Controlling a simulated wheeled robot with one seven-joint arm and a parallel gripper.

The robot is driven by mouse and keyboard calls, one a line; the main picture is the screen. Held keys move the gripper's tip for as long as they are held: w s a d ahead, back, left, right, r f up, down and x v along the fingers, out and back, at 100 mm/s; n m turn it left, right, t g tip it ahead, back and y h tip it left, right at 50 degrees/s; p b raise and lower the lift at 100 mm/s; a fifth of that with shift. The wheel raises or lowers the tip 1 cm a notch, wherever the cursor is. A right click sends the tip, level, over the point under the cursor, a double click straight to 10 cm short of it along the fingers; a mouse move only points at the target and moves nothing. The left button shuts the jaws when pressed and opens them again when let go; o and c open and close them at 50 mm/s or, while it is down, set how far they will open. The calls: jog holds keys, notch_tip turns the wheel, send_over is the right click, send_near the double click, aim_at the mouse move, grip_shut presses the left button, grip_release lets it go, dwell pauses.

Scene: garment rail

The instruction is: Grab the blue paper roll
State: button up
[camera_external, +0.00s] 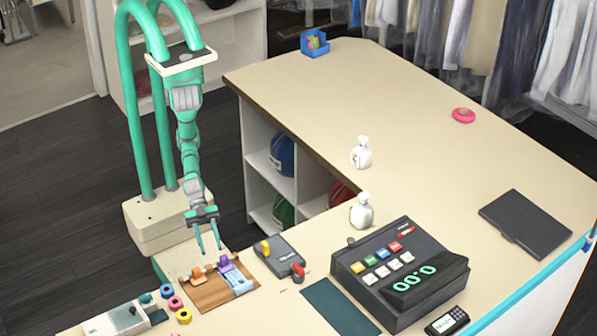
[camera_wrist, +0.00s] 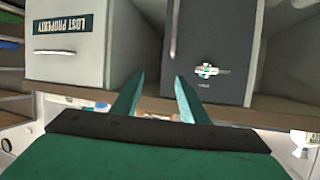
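A small blue ring-shaped roll (camera_external: 167,290) lies at the near left edge of the counter, at the head of a short row with a pink roll (camera_external: 175,303) and a yellow roll (camera_external: 184,316). My gripper (camera_external: 209,248) hangs pointing down above the counter, to the right of and farther up the picture than the blue roll, and apart from it. In the wrist view its two green fingers (camera_wrist: 158,88) are spread with nothing held between them. I cannot make out the blue roll in the wrist view.
A brown wooden board with purple and orange parts (camera_external: 215,288) lies right of the rolls. A grey tray (camera_external: 125,318) sits left of them. A black-grey device (camera_external: 280,256) and a till (camera_external: 400,272) stand farther right. The wrist view shows a "LOST PROPERTY" drawer (camera_wrist: 68,75).

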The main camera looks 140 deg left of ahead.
jog(key=w+d+r, duration=0.6)
jog(key=w+d, duration=0.2)
jog(key=d, duration=0.3)
send_near(163, 289)
jog(key=shift+n+g, duration=0.3)
jog(key=shift+r+x, duration=0.1)
jog(key=shift+x, duration=2.15)
jog(key=shift+r+x, duration=0.15)
jog(key=shift+x, duration=2.1)
jog(key=shift+w+a, duration=0.1)
jog(key=shift+c, duration=0.6)
jog(key=c, duration=0.6)
jog(key=shift+o, duration=0.2)
